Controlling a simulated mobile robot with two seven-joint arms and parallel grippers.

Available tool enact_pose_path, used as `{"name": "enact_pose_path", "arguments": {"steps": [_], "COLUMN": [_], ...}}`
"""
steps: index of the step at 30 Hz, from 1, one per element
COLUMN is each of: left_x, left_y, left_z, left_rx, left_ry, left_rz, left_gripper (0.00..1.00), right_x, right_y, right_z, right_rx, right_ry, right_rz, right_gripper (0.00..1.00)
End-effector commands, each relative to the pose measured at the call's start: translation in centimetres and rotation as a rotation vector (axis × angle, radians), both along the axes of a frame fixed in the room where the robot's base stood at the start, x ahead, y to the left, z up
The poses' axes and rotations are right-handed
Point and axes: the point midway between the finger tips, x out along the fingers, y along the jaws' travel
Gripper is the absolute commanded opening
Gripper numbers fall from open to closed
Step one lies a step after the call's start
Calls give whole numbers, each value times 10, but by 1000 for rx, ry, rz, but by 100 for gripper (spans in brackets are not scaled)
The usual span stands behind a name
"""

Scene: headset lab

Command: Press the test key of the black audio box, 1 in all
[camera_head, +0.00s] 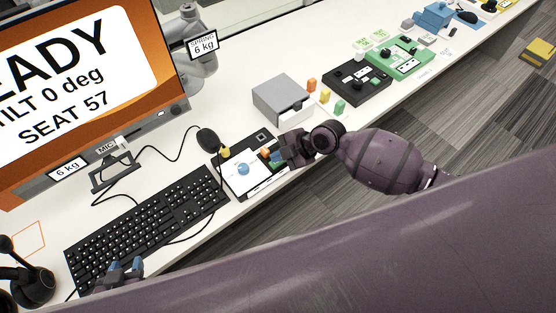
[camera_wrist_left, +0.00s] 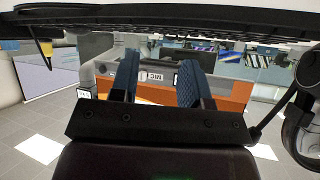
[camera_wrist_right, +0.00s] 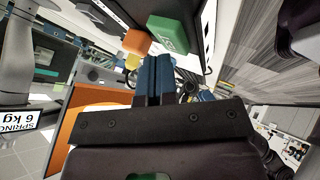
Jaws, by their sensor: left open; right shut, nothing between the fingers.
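The black audio box (camera_head: 247,148) lies on the desk right of the keyboard, with a white panel and a blue round knob (camera_head: 243,169). An orange key (camera_head: 265,152) shows on it beside my right gripper (camera_head: 279,157), which is over the box's right part and hides some of it. In the right wrist view its shut, empty fingers (camera_wrist_right: 154,62) are close to the orange key (camera_wrist_right: 137,42) and a green key (camera_wrist_right: 168,33) with white marking too small to read. I cannot tell whether they touch. My left gripper (camera_head: 125,268) is open and empty near the keyboard's front edge.
A black keyboard (camera_head: 150,215) and mouse (camera_head: 208,139) lie left of the box. A grey box (camera_head: 282,100), small coloured blocks (camera_head: 325,96), a second black device (camera_head: 357,82) and a green one (camera_head: 400,57) stand farther right. The monitor (camera_head: 90,90) stands behind.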

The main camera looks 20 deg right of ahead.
Motion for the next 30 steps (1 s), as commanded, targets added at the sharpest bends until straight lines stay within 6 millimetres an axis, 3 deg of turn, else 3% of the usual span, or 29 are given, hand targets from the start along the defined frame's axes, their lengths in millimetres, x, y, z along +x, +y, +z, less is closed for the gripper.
{"name": "enact_pose_path", "arguments": {"steps": [30], "left_x": [0], "left_y": [0], "left_z": [-5], "left_rx": [0], "left_ry": [1], "left_rz": [-1], "left_gripper": [43], "right_x": [0], "right_y": [0], "right_z": [-5], "right_rx": [0], "right_ry": [-1], "right_rz": [1], "right_gripper": [0]}}
